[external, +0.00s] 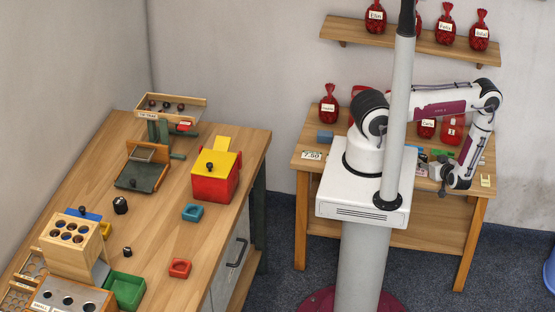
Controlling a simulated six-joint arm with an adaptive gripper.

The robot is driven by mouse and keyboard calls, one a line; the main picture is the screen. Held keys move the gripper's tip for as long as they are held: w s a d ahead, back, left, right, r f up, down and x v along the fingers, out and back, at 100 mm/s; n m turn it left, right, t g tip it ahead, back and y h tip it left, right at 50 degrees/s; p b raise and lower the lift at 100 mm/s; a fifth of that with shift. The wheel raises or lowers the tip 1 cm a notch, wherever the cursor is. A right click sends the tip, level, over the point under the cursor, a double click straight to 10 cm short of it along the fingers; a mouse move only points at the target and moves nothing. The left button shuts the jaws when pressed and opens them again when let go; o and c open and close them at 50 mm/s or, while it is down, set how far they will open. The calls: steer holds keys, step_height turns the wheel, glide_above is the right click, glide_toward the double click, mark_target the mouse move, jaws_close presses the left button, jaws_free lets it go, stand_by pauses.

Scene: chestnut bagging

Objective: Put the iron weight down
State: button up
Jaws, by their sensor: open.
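My gripper (437,173) is at the right side of the picture, low over the right-hand wooden table (310,158). It is open; its fingertips are small in this view, and I cannot tell whether anything lies between them. Two small black weight-like pieces stand on the left workbench (160,228), far from my gripper: a larger one (120,205) and a smaller one (127,252). I cannot tell whether either is the iron weight. My column and arm hide part of the right-hand table.
The left workbench holds a red box with a yellow lid (212,183), a green tray (124,290), a blue dish (193,212) and a wooden block with holes (70,240). Red bags stand on the wall shelf (360,30) and the right-hand table. A price card (312,155) reads 7.50.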

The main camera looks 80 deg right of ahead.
steer(key=shift+x, duration=1.15)
jaws_close()
